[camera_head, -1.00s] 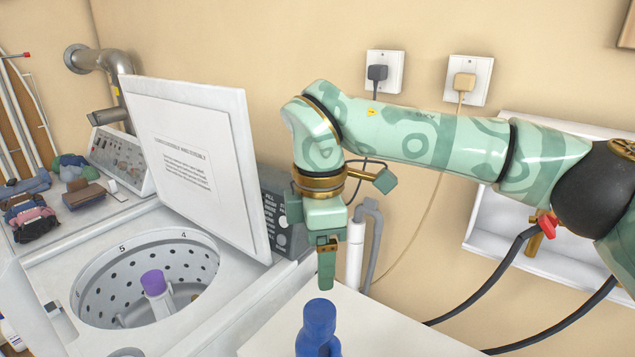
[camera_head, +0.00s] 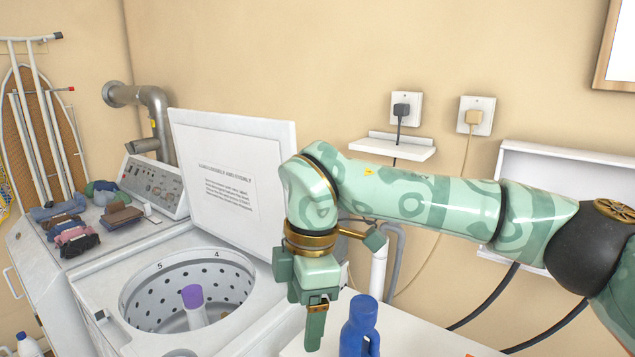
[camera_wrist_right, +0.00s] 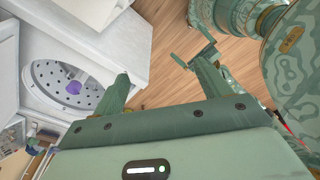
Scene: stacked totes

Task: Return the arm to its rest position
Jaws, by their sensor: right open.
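My right arm reaches in from the right in the head view, bent down at the wrist. Its gripper (camera_head: 315,322) hangs beside the washer, just left of a blue bottle (camera_head: 358,328), apart from the washer's open lid. In the right wrist view the gripper (camera_wrist_right: 160,80) has its two fingers spread, with only wood floor showing between them. It holds nothing. My left gripper is not in view.
A top-loading washer (camera_head: 110,283) stands open at the left, its lid (camera_head: 232,178) raised and a purple-capped post (camera_head: 192,296) in its drum. A white surface (camera_head: 425,335) holds the bottle. A small shelf (camera_head: 392,147) is on the wall.

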